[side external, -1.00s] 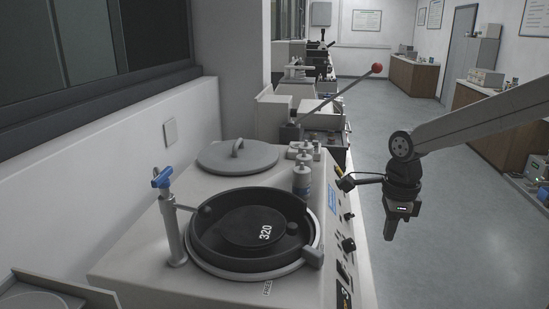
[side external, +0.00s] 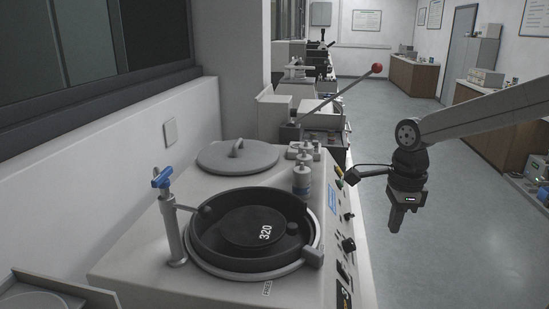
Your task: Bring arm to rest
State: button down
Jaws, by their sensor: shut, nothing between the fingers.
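My gripper (side external: 396,224) hangs pointing down in the side external view, to the right of the grey machine, over the open floor. Its fingers are shut with nothing between them. It is apart from the machine and touches nothing that I can see. My arm reaches in from the right edge, and a cable-linked dark part sticks out to the left of the wrist.
The grey machine (side external: 130,262) has a round black bowl (side external: 208,228) marked 320, a blue-handled tap (side external: 162,178) and a grey lid (side external: 215,157). A red-knobbed lever (side external: 376,68) rises behind. The floor (side external: 460,240) at the right is free.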

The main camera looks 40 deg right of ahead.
notch_tip(320, 180, down, 12)
jog(key=s+a+n+t, duration=0.2)
jog(key=n, duration=2.3)
jog(key=shift+a+n, duration=0.15)
jog(key=shift+n, duration=0.25)
jog(key=shift+s+r, duration=0.1)
jog(key=shift+r, duration=0.05)
